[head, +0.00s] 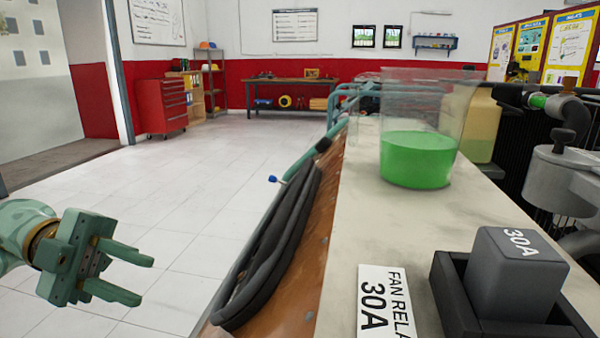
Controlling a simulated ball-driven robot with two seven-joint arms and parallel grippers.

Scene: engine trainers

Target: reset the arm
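My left gripper (125,272) is at the lower left, at the end of a green arm that comes in from the left edge. Its two green fingers point right and are apart, with nothing between them. It is over the white tiled floor, clear of the bench-like trainer to its right. My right gripper is not in view.
The trainer's pale top (352,215) holds a clear beaker of green liquid (418,160), a grey 30A relay (512,275) in a black socket and a fan relay label (384,300). Black hoses (268,250) run along its left side. Open floor (190,190) lies left.

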